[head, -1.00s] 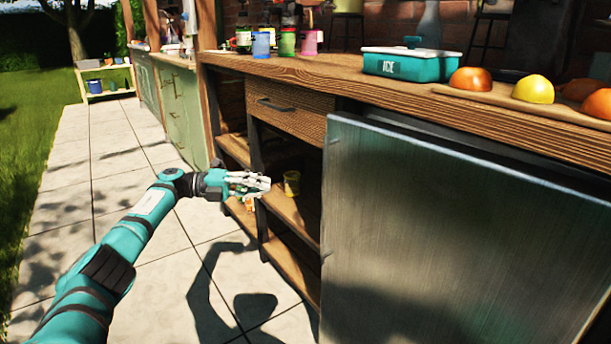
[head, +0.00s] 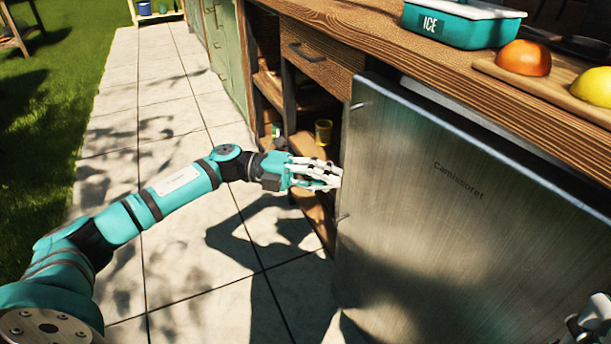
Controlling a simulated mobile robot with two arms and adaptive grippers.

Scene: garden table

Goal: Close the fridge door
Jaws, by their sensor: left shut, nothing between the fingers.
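The fridge door (head: 450,220) is a brushed steel panel with the word "Camissoret", under the wooden counter on the right. A dark gap shows between its top edge and the front of the counter, so it stands ajar. Its lower right part runs out of the picture. My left gripper (head: 328,175) is shut and empty, at the left edge of the door; I cannot tell whether it touches. Part of my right gripper (head: 592,318) shows at the bottom right corner, in front of the door; its fingers are mostly cut off.
The counter (head: 400,50) carries a teal ice box (head: 460,25) and a board with an orange fruit (head: 524,58) and a yellow fruit (head: 594,87). Left of the door are a drawer (head: 315,60) and open shelves with a yellow cup (head: 323,131). The paving (head: 170,240) is clear.

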